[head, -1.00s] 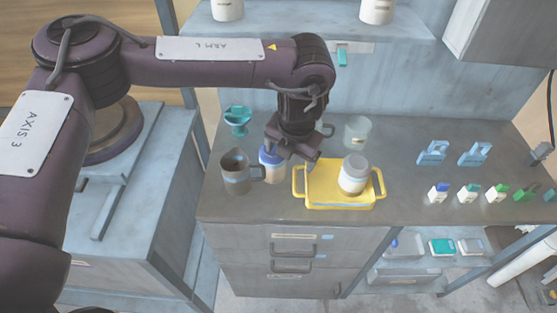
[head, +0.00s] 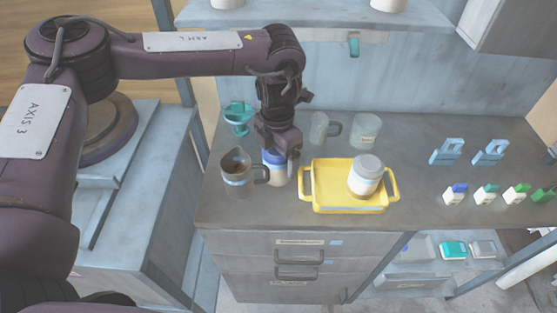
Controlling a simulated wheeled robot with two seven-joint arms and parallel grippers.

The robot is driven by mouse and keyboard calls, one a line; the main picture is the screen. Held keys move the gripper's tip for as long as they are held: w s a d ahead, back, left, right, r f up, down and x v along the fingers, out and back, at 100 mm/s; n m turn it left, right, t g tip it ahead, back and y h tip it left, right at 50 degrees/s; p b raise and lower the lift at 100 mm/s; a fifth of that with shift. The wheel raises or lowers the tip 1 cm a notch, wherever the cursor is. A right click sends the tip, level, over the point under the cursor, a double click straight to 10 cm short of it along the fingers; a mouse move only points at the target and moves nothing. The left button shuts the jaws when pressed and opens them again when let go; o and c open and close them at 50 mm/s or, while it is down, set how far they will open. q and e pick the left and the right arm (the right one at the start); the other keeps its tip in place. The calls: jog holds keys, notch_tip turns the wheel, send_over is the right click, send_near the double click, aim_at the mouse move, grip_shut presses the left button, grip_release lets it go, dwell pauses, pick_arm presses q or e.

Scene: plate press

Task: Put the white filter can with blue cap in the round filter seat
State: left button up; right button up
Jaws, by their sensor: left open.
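The white filter can with blue cap (head: 275,175) stands upright on the grey counter, between a dark grey jug and a yellow tray. My left gripper (head: 277,150) is open and points down at the can's blue cap, covering part of its top. I cannot tell whether the fingers are around the cap or just above it. I cannot make out a round filter seat in this view. My right gripper is not in view.
The dark grey jug (head: 236,174) stands close left of the can. The yellow tray (head: 325,196), holding a grey-capped jar (head: 365,175), is close right. A teal funnel (head: 238,116), a grey mug (head: 318,128) and a clear beaker (head: 366,131) stand behind. Small bottles (head: 485,196) stand right.

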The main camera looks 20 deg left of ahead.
pick_arm(q)
notch_tip(320, 180, down, 3)
jog(key=shift+a+f, duration=0.15)
jog(key=shift+c, duration=0.4)
jog(key=shift+w, duration=0.1)
jog(key=c, duration=1.1)
